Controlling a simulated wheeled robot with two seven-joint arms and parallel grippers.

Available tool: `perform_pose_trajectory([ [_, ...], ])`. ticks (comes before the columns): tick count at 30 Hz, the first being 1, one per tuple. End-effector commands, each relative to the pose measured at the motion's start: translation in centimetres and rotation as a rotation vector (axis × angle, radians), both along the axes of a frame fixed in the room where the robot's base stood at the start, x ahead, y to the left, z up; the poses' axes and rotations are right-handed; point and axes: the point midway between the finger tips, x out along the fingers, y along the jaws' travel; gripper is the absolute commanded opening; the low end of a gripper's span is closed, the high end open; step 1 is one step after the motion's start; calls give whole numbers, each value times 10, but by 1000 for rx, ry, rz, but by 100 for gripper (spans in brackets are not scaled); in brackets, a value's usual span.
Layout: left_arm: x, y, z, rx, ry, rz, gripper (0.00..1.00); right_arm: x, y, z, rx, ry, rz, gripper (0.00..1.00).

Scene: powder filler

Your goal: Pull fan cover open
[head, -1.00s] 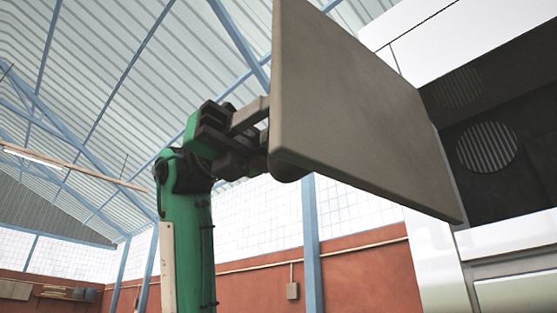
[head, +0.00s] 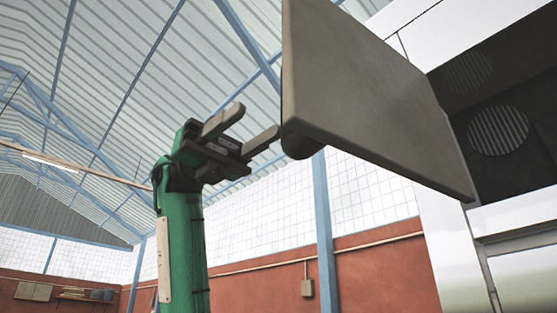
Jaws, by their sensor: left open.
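The fan cover (head: 370,95) is a flat grey-brown panel. It stands swung out from the white machine, with the dark fan recess uncovered behind it at the right. A dark rounded part (head: 300,146) sits under the cover's lower left corner. My left gripper (head: 252,128) is open at the end of my green arm, to the left of the cover. Its two dark fingers point toward the cover's left edge, with nothing between them. One fingertip is close to the edge; I cannot tell if it touches. My right gripper is out of view.
The white machine (head: 425,30) fills the right side. Its dark recess holds a round slatted fan grille (head: 498,130) and a second, shaded one (head: 468,72). A blue post (head: 324,230) and a red and white wall stand behind. Open air surrounds my left arm.

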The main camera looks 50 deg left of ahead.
Motion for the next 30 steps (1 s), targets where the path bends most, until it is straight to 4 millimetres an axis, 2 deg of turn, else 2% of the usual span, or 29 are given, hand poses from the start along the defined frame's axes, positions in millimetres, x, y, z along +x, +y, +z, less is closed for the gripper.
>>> perform_pose_trajectory([
  [3,-3,26,-1,-4,0,1,46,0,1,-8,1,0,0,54],
  [10,-5,54,0,-2,0,0,46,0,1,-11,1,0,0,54],
  [30,-5,59,0,0,0,1,46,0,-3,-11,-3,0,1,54],
])
